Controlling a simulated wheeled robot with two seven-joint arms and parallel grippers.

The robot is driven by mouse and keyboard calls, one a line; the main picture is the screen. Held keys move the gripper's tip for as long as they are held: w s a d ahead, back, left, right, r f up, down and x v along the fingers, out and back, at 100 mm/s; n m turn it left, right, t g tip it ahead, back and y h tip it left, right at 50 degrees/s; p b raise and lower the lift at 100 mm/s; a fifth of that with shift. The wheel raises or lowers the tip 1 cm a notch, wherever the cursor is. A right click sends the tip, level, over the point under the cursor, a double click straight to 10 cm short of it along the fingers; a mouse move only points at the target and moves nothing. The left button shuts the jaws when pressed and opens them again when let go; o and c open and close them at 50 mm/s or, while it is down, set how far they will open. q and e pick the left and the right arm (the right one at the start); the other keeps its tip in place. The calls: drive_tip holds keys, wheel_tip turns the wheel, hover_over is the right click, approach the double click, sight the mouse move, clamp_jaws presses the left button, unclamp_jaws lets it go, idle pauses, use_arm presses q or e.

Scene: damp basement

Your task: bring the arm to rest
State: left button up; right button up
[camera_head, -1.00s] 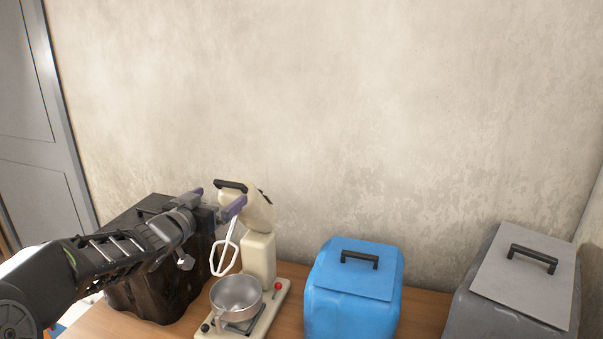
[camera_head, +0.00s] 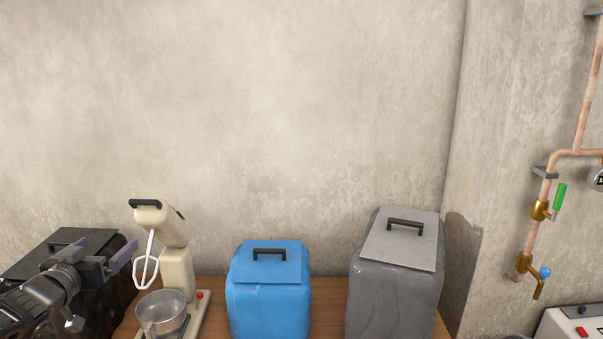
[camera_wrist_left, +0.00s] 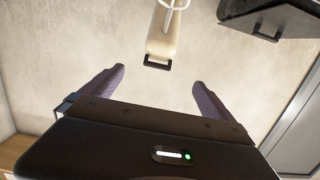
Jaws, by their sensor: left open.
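My left gripper (camera_head: 108,253) is at the lower left of the head view, in front of the dark brown box and left of the stand mixer. Its purple-grey fingers also show in the left wrist view (camera_wrist_left: 150,88), spread wide with nothing between them. The cream stand mixer (camera_head: 176,262) has its head tilted up, with a white beater hanging from it. A metal bowl (camera_head: 162,313) sits on its base. In the wrist view the mixer (camera_wrist_left: 163,38) appears beyond the fingertips, apart from them. My right gripper is in neither view.
A dark box (camera_head: 105,298) stands behind my left arm. A blue box (camera_head: 268,300) and a grey box (camera_head: 395,290), both with lids and black handles, stand on the wooden table (camera_head: 327,320). Copper pipes with valves (camera_head: 540,210) run up the right wall. A white appliance (camera_head: 565,325) shows at the lower right.

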use_arm(q)
drive_tip(key=s+d+f+n+g+h, duration=0.1)
drive_tip(key=s+d+f+g, duration=0.35)
drive_tip(key=f, duration=0.75)
drive_tip(key=s+d+f+n+g, duration=0.1)
drive_tip(key=d+f, duration=0.6)
drive_tip(key=f, duration=0.4)
drive_tip(key=s+d+f+n+g+h, duration=0.1)
drive_tip(key=s+d+f+g, duration=0.3)
drive_tip(key=f, duration=0.8)
drive_tip(key=s+d+f+g, duration=0.2)
drive_tip(key=s+d+f, duration=0.3)
drive_tip(key=s+d, duration=0.2)
drive_tip(key=s+d+f+m+g+h, duration=0.1)
drive_tip(key=s+d+f+g, duration=0.1)
drive_tip(key=s+d+f, duration=0.4)
drive_tip(key=s+d+f+g+h, duration=0.1)
drive_tip(key=s+d+f, duration=0.5)
drive_tip(key=s, duration=0.6)
drive_tip(key=shift+s+d+f+g, duration=0.2)
drive_tip(key=shift+s+d+g, duration=0.15)
drive_tip(key=shift+d+g, duration=0.6)
drive_tip(key=shift+c, duration=0.2)
